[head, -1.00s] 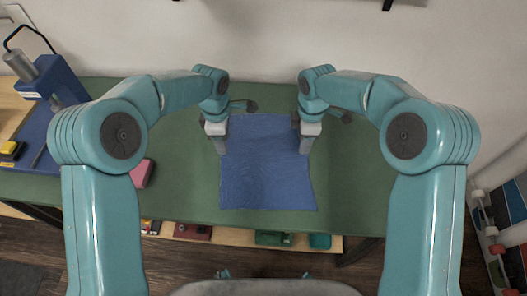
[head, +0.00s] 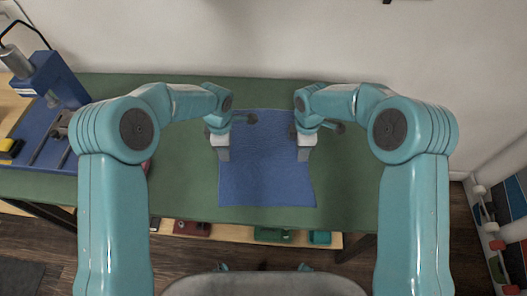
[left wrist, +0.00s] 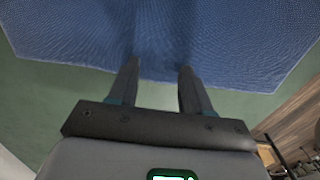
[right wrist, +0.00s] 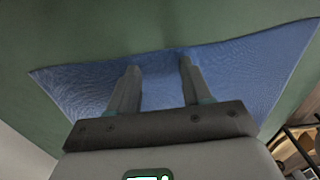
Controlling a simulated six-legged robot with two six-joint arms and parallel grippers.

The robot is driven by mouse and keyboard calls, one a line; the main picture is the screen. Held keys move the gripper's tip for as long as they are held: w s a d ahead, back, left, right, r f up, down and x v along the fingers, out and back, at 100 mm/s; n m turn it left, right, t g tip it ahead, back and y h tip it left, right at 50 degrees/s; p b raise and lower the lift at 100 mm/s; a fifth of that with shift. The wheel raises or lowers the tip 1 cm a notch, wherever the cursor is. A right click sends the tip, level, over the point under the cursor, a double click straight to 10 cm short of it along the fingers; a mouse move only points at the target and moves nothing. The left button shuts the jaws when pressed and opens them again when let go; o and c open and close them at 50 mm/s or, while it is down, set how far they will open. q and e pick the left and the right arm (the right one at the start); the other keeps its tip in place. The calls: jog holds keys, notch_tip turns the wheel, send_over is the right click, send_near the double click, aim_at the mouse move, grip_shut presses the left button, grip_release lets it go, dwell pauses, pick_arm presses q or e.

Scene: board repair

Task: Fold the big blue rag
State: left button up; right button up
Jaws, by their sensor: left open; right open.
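The big blue rag (head: 265,180) lies spread out and roughly flat on the green table top. My left gripper (head: 223,155) is at the rag's left edge, pointing down. My right gripper (head: 303,155) is at its right edge, also pointing down. In the left wrist view the open fingers (left wrist: 160,66) reach over an edge of the rag (left wrist: 165,30). In the right wrist view the open fingers (right wrist: 158,66) are over the rag (right wrist: 235,75), with their tips near its edge. I cannot tell whether the tips touch the cloth. Nothing is held.
The green table top (head: 345,195) is clear in front of and to the right of the rag. A blue machine (head: 50,85) with a base stands at the left, beside a yellow item (head: 10,147). A white wall runs behind. A shelf with red and green items sits below the front edge.

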pick_arm(q)
jog(key=shift+a+f, duration=0.1)
jog(key=shift+f, duration=0.05)
pick_arm(e)
jog(key=shift+a+f, duration=0.1)
jog(key=shift+f, duration=0.05)
pick_arm(q)
grip_shut()
pick_arm(e)
grip_shut()
